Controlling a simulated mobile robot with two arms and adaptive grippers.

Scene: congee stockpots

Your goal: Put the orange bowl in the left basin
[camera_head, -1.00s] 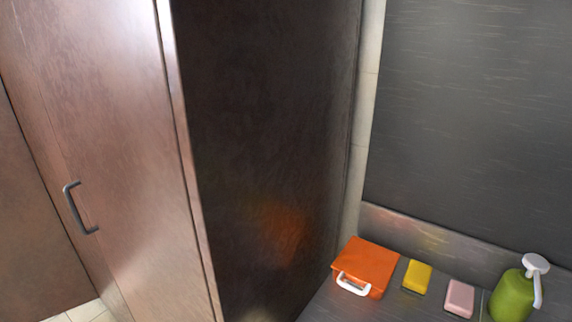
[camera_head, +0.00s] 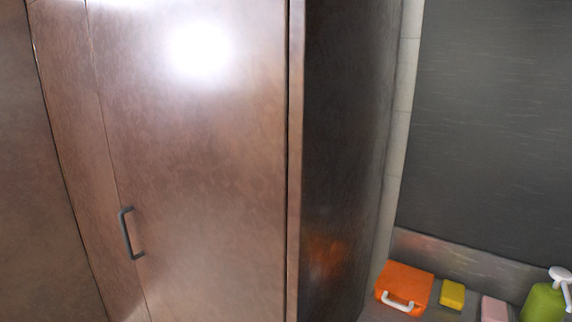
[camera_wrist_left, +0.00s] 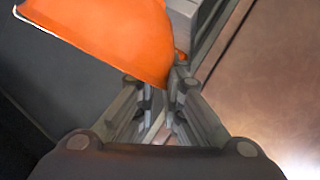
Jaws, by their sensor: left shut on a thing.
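The orange bowl (camera_wrist_left: 115,35) fills the upper left of the left wrist view, tilted, with a pale rim edge at its left. My left gripper (camera_wrist_left: 175,85) is shut on the bowl's lower edge. Neither gripper nor the bowl shows in the head view. The left basin is not in view.
A tall brown cabinet with a dark handle (camera_head: 131,233) fills the head view's left and middle. On the grey counter at lower right stand an orange box (camera_head: 404,281) with a white handle, a yellow block (camera_head: 452,294), a pink block (camera_head: 494,309) and a green pump bottle (camera_head: 543,303).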

